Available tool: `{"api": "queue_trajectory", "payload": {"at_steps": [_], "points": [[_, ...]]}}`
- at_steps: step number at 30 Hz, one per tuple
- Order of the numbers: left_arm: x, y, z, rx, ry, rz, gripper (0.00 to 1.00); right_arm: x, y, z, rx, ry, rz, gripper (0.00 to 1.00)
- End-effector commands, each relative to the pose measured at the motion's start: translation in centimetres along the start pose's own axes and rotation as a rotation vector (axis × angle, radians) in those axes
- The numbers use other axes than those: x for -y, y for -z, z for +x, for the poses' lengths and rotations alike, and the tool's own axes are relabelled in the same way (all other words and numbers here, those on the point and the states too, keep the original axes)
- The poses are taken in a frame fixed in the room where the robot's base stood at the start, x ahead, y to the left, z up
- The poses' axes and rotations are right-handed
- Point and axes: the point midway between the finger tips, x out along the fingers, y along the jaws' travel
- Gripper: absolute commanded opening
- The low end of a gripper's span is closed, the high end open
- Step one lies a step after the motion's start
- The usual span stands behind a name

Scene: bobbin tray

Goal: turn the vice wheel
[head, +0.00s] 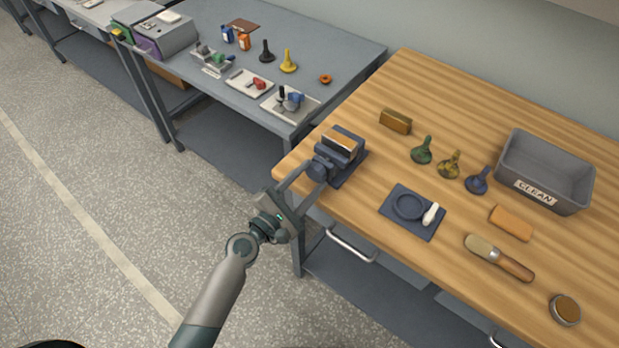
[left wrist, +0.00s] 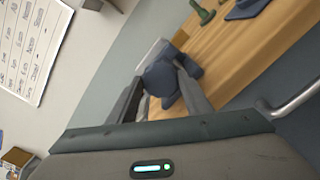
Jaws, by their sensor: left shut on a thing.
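The dark blue vice (head: 344,160) stands at the left corner of the wooden bench and has a wooden block (head: 340,142) at its top. Its round wheel (head: 318,171) faces my arm at the bench's edge. My left gripper (head: 314,178) reaches in from the lower left and is shut on the wheel, with one finger at each side. In the left wrist view the wheel (left wrist: 160,79) sits between my two fingertips (left wrist: 163,85). The fingers partly hide the wheel's rim. My right gripper is in neither view.
The wooden bench (head: 450,105) also holds a blue mat (head: 425,228) with a dish outline and white piece, several bobbin-like stands, a brush (head: 500,258), an orange block (head: 511,222) and a grey CLEAN bin (head: 550,195). A drawer handle (head: 350,246) sticks out below the vice.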

Motion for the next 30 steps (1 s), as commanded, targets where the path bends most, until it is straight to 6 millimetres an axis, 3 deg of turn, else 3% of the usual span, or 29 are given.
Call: {"api": "queue_trajectory", "payload": {"at_steps": [8, 9, 11, 23, 30], "points": [[0.0, 0.0, 0.0, 0.001, 0.000, -0.005, 0.23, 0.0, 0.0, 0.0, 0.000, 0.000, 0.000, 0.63], [0.0, 0.0, 0.0, 0.001, 0.000, -0.004, 0.50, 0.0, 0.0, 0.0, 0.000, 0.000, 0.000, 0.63], [0.0, 0.0, 0.0, 0.001, 0.000, -0.004, 0.63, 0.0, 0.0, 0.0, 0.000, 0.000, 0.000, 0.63], [0.1, 0.0, -0.2, 0.000, 0.000, -0.001, 0.63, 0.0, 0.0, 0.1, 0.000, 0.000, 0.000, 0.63], [0.1, 0.2, -2.2, -0.001, 0.000, 0.000, 0.63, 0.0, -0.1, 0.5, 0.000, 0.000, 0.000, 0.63]]}}
